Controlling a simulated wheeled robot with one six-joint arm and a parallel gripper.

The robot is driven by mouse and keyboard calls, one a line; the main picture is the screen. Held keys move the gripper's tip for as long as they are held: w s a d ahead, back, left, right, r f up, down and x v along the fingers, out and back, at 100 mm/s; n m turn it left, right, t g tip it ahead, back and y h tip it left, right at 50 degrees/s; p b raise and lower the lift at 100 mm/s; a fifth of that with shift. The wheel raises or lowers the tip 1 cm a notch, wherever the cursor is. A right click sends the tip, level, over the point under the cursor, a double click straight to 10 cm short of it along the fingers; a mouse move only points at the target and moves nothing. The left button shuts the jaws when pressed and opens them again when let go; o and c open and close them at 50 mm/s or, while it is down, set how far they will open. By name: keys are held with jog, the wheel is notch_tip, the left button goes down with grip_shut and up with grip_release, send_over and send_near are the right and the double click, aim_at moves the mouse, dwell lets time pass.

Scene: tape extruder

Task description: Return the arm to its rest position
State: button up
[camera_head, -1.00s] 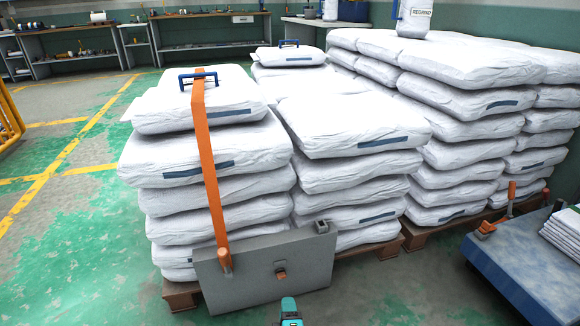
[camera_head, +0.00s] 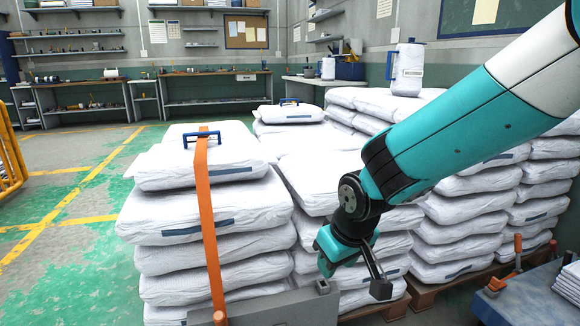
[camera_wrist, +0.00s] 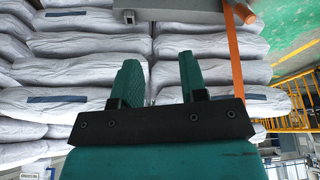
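My arm comes in from the right in the head view, bent at a dark joint, with a teal link hanging over the front sacks. My gripper (camera_head: 380,288) is at its lower end, in front of the sacks and near the grey box (camera_head: 275,310). In the wrist view my gripper (camera_wrist: 161,72) has two teal fingers standing apart with a gap between them. The gripper is open and nothing is held. The grey box (camera_wrist: 180,14) lies ahead of the fingers at the top of that view. My arm hides part of the sacks.
White sacks (camera_head: 205,220) stand stacked on pallets (camera_head: 420,296). An orange strap (camera_head: 206,210) runs down the left stack, past a blue handle (camera_head: 202,138). A blue table (camera_head: 525,295) is at the right. Open green floor (camera_head: 70,270) lies to the left.

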jog(key=s+d+r+g+y, duration=0.1)
jog(key=s+d+r, duration=0.15)
jog(key=s, duration=0.55)
jog(key=s+d+r+n+g+y, duration=0.15)
jog(key=s+r, duration=0.25)
jog(key=s, duration=0.4)
jog(key=s+d+r+m+g, duration=0.1)
jog(key=s+d+r, duration=0.2)
jog(key=s, duration=0.5)
notch_tip(320, 180, up, 38)
jog(key=p, duration=3.8)
jog(key=shift+w+a+f, duration=0.15)
jog(key=shift+w+a, duration=0.2)
jog(key=shift+w, duration=0.05)
jog(key=shift+n, duration=0.25)
jog(key=shift+d, duration=0.1)
